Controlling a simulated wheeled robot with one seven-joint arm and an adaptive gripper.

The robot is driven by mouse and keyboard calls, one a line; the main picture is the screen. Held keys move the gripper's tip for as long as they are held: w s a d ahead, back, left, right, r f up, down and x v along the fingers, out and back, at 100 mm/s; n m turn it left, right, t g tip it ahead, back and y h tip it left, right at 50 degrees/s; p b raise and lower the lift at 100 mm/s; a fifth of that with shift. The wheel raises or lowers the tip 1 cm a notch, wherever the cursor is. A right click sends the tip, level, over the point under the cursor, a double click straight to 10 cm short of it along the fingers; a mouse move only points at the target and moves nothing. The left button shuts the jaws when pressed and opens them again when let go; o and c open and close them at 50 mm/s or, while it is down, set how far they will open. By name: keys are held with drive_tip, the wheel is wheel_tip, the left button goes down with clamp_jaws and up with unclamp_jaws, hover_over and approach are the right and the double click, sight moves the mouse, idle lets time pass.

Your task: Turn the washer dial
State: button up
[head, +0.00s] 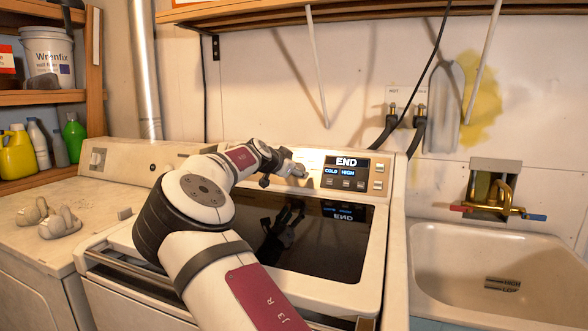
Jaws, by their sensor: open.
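The washer (345,190) stands in the middle, with a dark glass lid and a raised control panel at the back. Its lit display (346,162) reads END, COLD and HIGH. A pale grey rounded knob, which looks like the washer dial (298,170), sits just left of the display, partly hidden by my arm's end. My gripper (275,171) is at the panel, right by this knob. It is open, but its fingertips are small and partly hidden, so I cannot tell whether they touch the knob or sit around it.
Shelves with bottles (74,138) are at far left. A sink (480,270) with a brass tap (500,200) is at right. A shelf overhangs the washer.

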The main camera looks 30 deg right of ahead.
drive_tip(key=c, duration=1.1)
drive_tip(key=shift+c, duration=0.2)
